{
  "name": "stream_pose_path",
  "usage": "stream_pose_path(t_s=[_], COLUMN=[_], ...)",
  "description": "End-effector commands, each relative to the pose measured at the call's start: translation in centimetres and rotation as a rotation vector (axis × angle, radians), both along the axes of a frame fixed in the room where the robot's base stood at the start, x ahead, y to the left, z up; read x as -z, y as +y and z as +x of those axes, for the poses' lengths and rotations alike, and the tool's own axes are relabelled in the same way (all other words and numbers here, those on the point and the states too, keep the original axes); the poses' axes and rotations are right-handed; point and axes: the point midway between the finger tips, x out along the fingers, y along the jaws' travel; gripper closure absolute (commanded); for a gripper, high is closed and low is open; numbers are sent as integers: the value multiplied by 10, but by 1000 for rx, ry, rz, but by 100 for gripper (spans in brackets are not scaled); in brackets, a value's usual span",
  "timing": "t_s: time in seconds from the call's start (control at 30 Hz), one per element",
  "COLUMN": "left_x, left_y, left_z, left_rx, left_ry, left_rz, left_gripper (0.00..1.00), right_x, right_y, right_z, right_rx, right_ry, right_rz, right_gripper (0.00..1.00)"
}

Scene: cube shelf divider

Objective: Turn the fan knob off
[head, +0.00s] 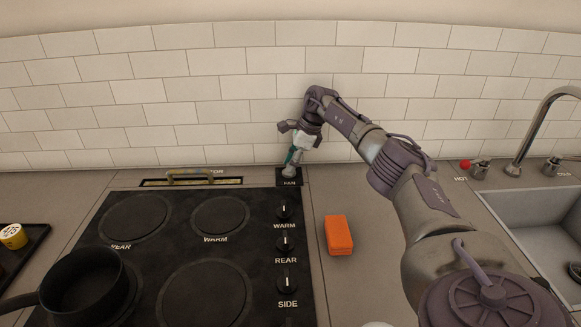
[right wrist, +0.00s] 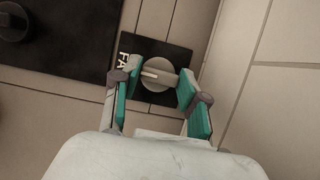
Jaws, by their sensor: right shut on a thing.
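The fan knob (right wrist: 160,73) is a round grey dial with a pale pointer line, on a small black plate (right wrist: 172,52) lettered FAN. In the head view the FAN plate (head: 289,182) lies at the back right corner of the cooktop, and my gripper hides part of the knob. My right gripper (head: 292,163) reaches down onto it from above. In the right wrist view the teal fingers (right wrist: 157,92) are on either side of the knob and shut on it. The pointer line points left in that view. My left gripper is not in view.
The black cooktop (head: 180,250) carries knobs labelled WARM (head: 284,210), REAR (head: 284,244) and SIDE (head: 286,281). A dark pan (head: 85,283) stands at front left. An orange block (head: 338,235) lies right of the cooktop. A sink (head: 535,215) is at the right; the tiled wall (head: 230,95) is close behind.

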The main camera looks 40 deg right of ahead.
Motion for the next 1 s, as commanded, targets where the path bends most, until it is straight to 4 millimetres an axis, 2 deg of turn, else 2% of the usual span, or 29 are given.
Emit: stream_pose_path(t_s=[0.6, 0.63, 0.7, 0.77, 1.0], left_x=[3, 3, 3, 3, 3], left_y=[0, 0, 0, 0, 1], left_z=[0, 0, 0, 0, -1], left_rx=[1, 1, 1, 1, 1], left_ry=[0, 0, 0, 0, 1], left_rz=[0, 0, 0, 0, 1], left_gripper=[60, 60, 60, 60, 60], right_x=[-1, -1, -1, -1, 0], right_y=[0, 0, 0, 0, 0], right_z=[1, 1, 1, 1, 0], right_rx=[-39, -39, -40, -39, -38], right_ry=[-3, -3, -3, -2, -1], right_rz=[-3, -3, -2, -2, -2], right_gripper=[91, 52, 40, 31, 31])
